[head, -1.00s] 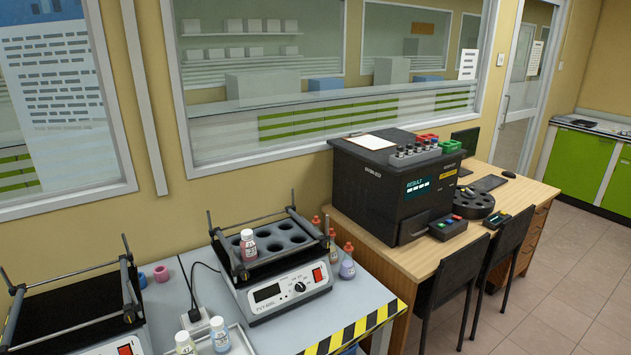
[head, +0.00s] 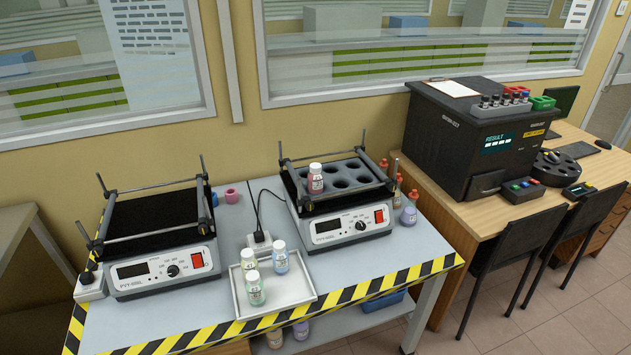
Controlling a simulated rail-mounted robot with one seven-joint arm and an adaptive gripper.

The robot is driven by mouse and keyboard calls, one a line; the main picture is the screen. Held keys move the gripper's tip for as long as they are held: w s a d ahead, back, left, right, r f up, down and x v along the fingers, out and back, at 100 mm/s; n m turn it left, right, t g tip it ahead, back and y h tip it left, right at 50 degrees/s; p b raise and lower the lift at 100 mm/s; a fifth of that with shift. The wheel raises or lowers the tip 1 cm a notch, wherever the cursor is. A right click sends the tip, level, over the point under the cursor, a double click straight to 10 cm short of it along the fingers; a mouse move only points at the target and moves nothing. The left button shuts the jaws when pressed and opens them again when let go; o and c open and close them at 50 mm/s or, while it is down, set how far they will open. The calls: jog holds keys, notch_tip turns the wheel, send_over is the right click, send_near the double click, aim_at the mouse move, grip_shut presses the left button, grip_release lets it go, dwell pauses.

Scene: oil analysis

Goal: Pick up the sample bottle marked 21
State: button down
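My gripper is not in view. A white-capped bottle with reddish contents (head: 315,180) stands upright in a hole of the right shaker's rack (head: 345,178). Three more white-capped bottles stand in a white tray (head: 299,297) at the front of the bench: a pale yellowish one (head: 248,262), a bluish one (head: 281,259) and a greenish one (head: 254,291). Each has a white label, but the numbers are too small for me to read surely, so I cannot tell which is marked 21.
A left shaker (head: 160,240) with an empty black top stands on the bench (head: 400,262). Red-capped bottles (head: 408,212) stand right of the right shaker. Bottles (head: 301,330) sit on the shelf below. A black analyser (head: 462,140) occupies the desk at right.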

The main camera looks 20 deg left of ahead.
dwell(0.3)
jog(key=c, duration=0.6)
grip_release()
